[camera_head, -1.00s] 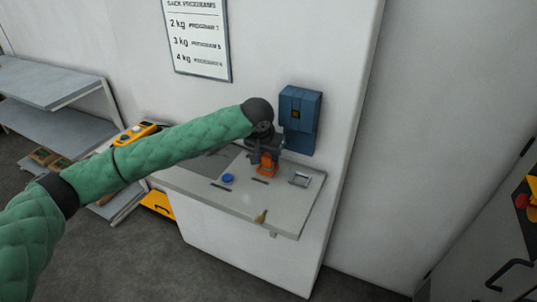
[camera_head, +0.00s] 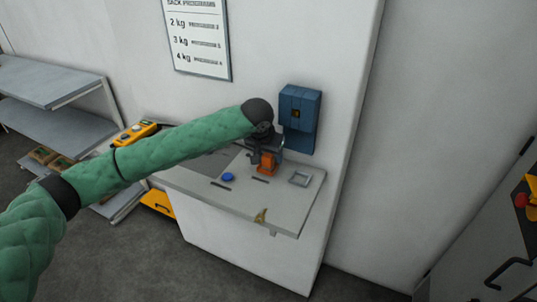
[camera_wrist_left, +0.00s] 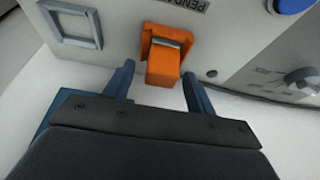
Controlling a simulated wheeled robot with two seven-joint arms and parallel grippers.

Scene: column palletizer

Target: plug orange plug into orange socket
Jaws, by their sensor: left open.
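An orange block (camera_head: 267,161), which looks like the orange plug, stands on the grey shelf top below the wall box. In the left wrist view the orange plug (camera_wrist_left: 163,67) sits against an orange plate, the orange socket (camera_wrist_left: 149,43), with a grey band between them. They appear joined, but the contact is partly hidden. My left gripper (camera_head: 265,155) is at the plug; in the left wrist view its two fingers (camera_wrist_left: 157,75) are apart, one on each side of the plug, with visible gaps. My right gripper is not in view.
The grey shelf (camera_head: 215,192) carries a blue round button (camera_head: 228,177), a square frame (camera_head: 300,179) and a brass-coloured piece (camera_head: 261,216) at its front edge. A blue box (camera_head: 299,110) hangs on the wall close behind my gripper. A yellow device (camera_head: 136,132) lies left.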

